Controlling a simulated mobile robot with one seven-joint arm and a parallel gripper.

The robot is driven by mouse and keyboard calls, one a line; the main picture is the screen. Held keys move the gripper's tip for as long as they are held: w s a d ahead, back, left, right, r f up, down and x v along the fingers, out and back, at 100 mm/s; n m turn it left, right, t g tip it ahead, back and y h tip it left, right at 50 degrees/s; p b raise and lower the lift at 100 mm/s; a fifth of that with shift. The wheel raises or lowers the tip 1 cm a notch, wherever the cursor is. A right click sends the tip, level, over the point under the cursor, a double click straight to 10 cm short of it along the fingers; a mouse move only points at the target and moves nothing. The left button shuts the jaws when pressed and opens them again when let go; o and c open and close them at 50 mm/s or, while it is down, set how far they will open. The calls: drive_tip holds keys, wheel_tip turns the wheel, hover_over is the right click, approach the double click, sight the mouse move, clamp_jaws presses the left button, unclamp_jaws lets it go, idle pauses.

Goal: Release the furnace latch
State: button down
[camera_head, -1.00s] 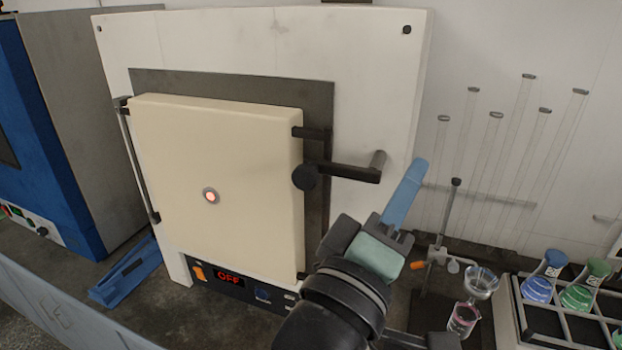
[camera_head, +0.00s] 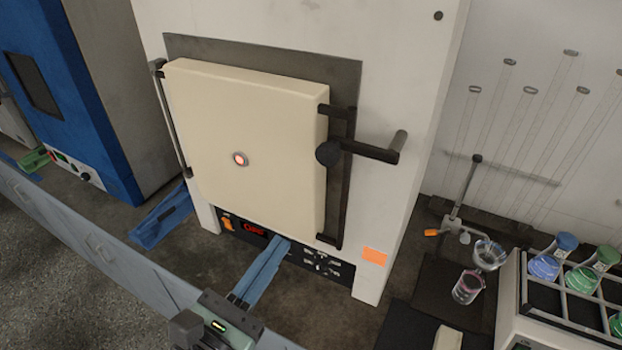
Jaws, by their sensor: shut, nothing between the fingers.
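The furnace (camera_head: 410,80) is a tall white box with a cream door (camera_head: 245,130) that sits closed on its front. The latch (camera_head: 366,151) is a black arm at the door's right edge, with a round knob at its left end and a grey handle sticking out at its right end. My gripper (camera_head: 275,250) has blue fingers, shut and empty. It is low in front of the furnace, over the control panel (camera_head: 320,263), below and left of the latch and apart from it.
At the right are a clamp stand (camera_head: 460,195), a glass beaker (camera_head: 467,288) and a flask rack (camera_head: 575,315). The space in front of the latch is clear.

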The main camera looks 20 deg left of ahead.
drive_tip(key=w+d+r+p, duration=0.1)
drive_tip(key=w+r+p, duration=0.4)
drive_tip(key=w, duration=0.5)
drive_tip(key=shift+w+p, duration=0.2)
drive_tip(key=shift+p, duration=0.45)
drive_tip(key=shift+d, duration=0.1)
